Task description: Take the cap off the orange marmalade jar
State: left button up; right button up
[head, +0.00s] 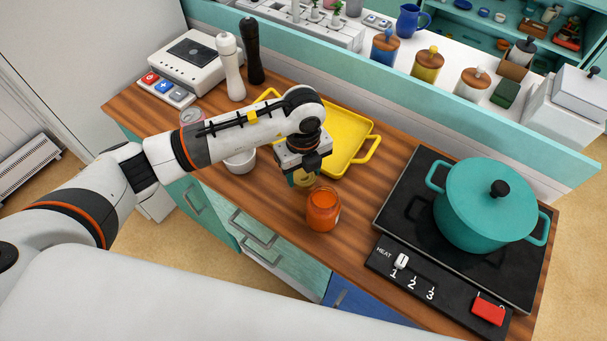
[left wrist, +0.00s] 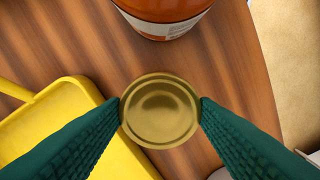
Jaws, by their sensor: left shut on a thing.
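The orange marmalade jar (head: 323,211) stands upright on the wooden counter, and its top shows open and orange in the head view. Part of the jar, with a pale label, also shows at the top of the left wrist view (left wrist: 165,20). My left gripper (head: 304,178) is beside the jar, on its left and far side. Its two teal fingers (left wrist: 160,105) are shut on the round gold cap (left wrist: 160,112), which is apart from the jar. I cannot tell how high the cap is above the counter. My right gripper is not in view.
A yellow tray (head: 366,150) lies behind my left gripper. A white bowl (head: 240,161) stands to the left, partly behind my arm. The hob with a teal pot (head: 482,210) is to the right. Bare counter (head: 372,195) lies between jar and hob.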

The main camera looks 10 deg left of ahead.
aim_at(304, 176)
pick_arm(q)
notch_tip(304, 176, down, 4)
jog(key=shift+r, duration=0.15)
jog(key=shift+f, duration=0.25)
jog(key=o, duration=1.1)
jog(key=shift+r, duration=0.1)
jog(key=shift+c, duration=0.2)
jog(key=shift+r, duration=0.1)
